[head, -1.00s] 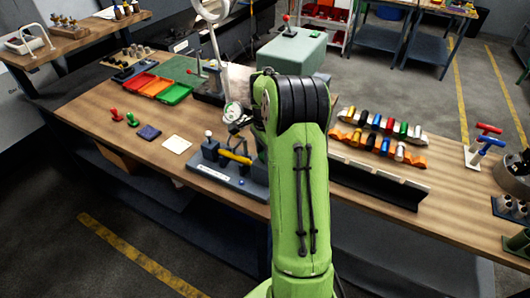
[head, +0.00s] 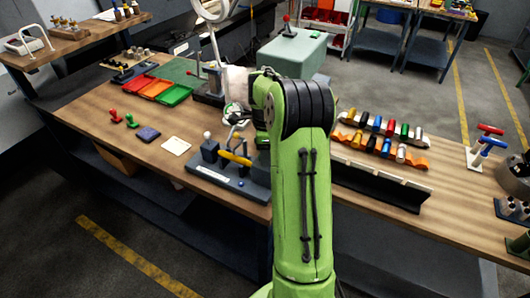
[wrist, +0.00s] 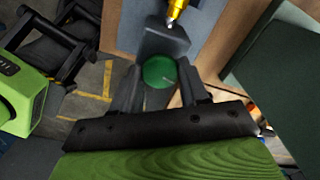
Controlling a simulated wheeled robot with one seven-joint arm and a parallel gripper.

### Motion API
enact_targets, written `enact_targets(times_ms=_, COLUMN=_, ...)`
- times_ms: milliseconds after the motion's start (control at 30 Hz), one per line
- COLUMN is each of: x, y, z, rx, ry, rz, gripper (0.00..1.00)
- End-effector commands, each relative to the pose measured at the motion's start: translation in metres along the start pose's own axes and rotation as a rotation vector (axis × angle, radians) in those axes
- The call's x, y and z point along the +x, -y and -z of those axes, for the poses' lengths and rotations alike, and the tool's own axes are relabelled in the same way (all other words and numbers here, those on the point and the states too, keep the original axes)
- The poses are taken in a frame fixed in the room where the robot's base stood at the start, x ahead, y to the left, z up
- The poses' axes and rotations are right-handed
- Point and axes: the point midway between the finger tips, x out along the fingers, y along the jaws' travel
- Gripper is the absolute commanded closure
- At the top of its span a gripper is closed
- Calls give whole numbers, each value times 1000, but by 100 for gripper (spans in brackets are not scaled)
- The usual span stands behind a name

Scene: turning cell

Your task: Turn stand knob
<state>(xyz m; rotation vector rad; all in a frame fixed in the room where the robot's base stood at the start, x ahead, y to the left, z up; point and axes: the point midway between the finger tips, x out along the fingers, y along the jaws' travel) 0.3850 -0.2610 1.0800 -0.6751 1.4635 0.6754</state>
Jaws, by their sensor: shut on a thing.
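The knob (wrist: 160,72) is a round green disc with a pale line on it, seen in the wrist view. My gripper (wrist: 160,80) is shut on it, with one dark finger at each side. The knob sits at the end of the grey stand (wrist: 163,40), and a yellow cylinder (wrist: 176,10) shows beyond the stand's end block. In the head view the stand (head: 205,176) lies at the bench's front edge with its yellow cylinder across it. My green arm hides the knob and my gripper there.
On the wooden bench (head: 95,115), red, orange and green trays (head: 155,88) stand at the back left. A pale square (head: 176,146) lies left of the stand. Racks of coloured pieces (head: 380,135) and a dark angled rail (head: 380,185) are right of my arm.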

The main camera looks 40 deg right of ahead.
Motion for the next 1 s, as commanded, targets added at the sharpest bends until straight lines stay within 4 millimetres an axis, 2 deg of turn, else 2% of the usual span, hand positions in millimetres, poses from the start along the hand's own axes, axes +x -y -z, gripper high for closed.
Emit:
enact_targets(times_ms=267, x=-2, y=2, z=0, rx=1, ry=0, rz=8, gripper=86)
enact_targets(times_ms=300, x=-2, y=2, z=0, rx=0, ry=0, rz=8, gripper=50)
enact_targets(times_ms=433, x=-2, y=1, z=0, rx=0, ry=0, rz=5, gripper=31)
enact_targets(times_ms=667, x=-1, y=0, z=0, rx=-1, ry=0, rz=2, gripper=31)
enact_targets(times_ms=767, x=-6, y=1, z=0, rx=-1, ry=0, rz=4, gripper=31)
enact_targets(times_ms=867, x=-25, y=1, z=0, rx=-1, ry=0, rz=7, gripper=31)
enact_targets(times_ms=1000, x=-65, y=1, z=0, rx=-2, ry=0, rz=9, gripper=31)
